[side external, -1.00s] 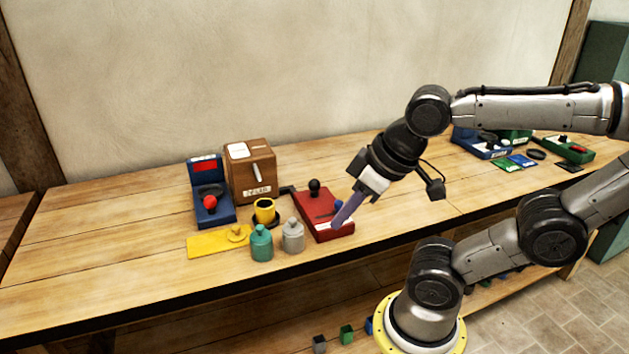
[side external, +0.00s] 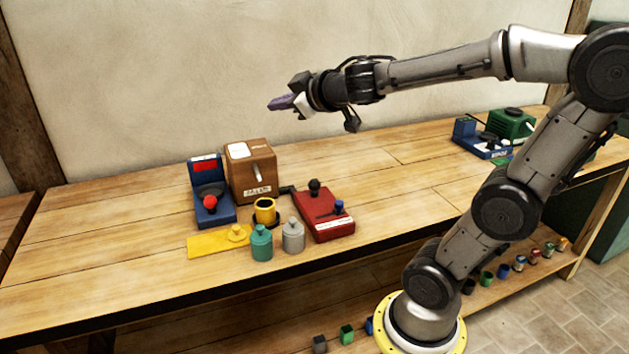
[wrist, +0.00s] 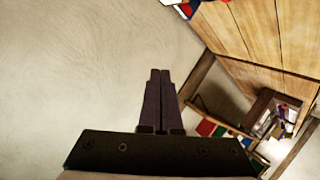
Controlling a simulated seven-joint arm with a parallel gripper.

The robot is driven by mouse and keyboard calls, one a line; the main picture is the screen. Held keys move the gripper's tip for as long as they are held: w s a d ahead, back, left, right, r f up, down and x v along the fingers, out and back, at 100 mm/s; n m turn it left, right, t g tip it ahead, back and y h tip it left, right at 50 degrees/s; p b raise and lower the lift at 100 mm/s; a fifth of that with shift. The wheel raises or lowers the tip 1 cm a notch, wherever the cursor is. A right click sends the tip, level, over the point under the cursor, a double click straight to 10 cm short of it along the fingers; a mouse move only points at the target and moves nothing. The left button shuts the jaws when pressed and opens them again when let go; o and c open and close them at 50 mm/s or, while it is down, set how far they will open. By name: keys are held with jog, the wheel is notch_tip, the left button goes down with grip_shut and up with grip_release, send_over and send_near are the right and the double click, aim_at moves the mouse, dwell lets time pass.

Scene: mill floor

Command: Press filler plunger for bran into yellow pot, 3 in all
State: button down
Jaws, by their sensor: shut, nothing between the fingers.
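The yellow pot (side external: 265,208) stands upright on a dark round seat in front of the brown wooden filler box (side external: 252,175). My gripper (side external: 281,103) is raised high above the bench, to the upper right of the filler, pointing left. In the wrist view its two dark fingers (wrist: 159,100) are together, with nothing between them.
A blue device with a red knob (side external: 210,203) stands left of the filler. A red device with black and blue knobs (side external: 325,215) is to the right. A yellow plate (side external: 212,244), a teal bottle (side external: 261,243) and a grey bottle (side external: 293,236) are in front. The bench's middle is clear.

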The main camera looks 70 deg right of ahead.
jog(key=w+d+f+n, duration=0.1)
jog(key=w+d+f, duration=0.1)
jog(key=d+f, duration=0.1)
jog(key=g, duration=0.5)
send_over(318, 183)
notch_tip(318, 183, down, 11)
jog(key=shift+f, duration=0.15)
jog(key=shift+f, duration=0.2)
jog(key=shift+f, duration=4.15)
jog(key=shift+f, duration=0.15)
jog(key=shift+f, duration=0.3)
